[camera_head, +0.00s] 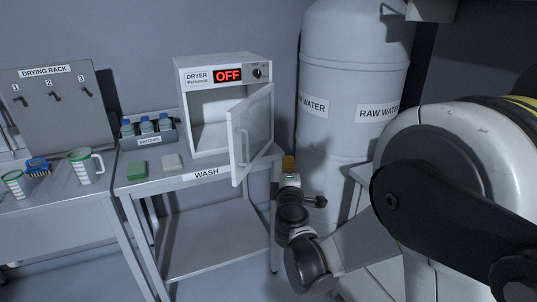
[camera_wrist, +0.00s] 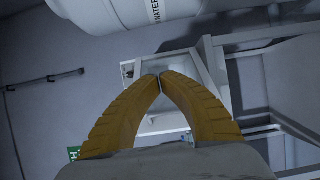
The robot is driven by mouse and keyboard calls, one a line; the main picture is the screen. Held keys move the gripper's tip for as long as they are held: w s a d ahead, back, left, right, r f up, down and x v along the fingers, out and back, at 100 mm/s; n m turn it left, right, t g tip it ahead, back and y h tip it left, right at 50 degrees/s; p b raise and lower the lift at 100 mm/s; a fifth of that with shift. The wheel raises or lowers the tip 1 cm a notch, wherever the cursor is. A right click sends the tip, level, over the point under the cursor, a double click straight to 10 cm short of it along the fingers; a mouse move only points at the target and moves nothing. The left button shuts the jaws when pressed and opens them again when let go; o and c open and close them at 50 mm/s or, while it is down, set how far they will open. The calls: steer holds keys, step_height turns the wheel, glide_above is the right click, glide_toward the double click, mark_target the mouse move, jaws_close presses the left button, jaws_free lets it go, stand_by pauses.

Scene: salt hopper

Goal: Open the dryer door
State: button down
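The dryer (camera_head: 223,62) is a white box on the wash table, with a red OFF display. Its door (camera_head: 258,130) stands open, swung out toward the camera on its right-hand side, and the empty inside shows. A pale vertical handle (camera_head: 243,143) is on the door. My gripper (camera_head: 289,162) is just right of the door, apart from it as far as I can tell. In the wrist view its two yellow fingers (camera_wrist: 160,77) meet at the tips, with nothing seen between them. A pale framed shape lies beyond them; I cannot tell whether it is the door.
A drying rack (camera_head: 58,105) and measuring jugs (camera_head: 85,167) are at left.

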steer(key=w+a+p, duration=0.3)
steer(key=a+p, duration=0.4)
steer(key=a, duration=1.8)
steer(key=w+d+b, duration=0.2)
steer(key=w+b, duration=0.1)
steer(key=w, duration=0.7)
steer(key=d, duration=0.1)
steer(key=s+d+b, duration=0.1)
steer(key=s+d, duration=0.1)
steer(key=shift+r, duration=0.25)
steer(key=shift+d, duration=0.1)
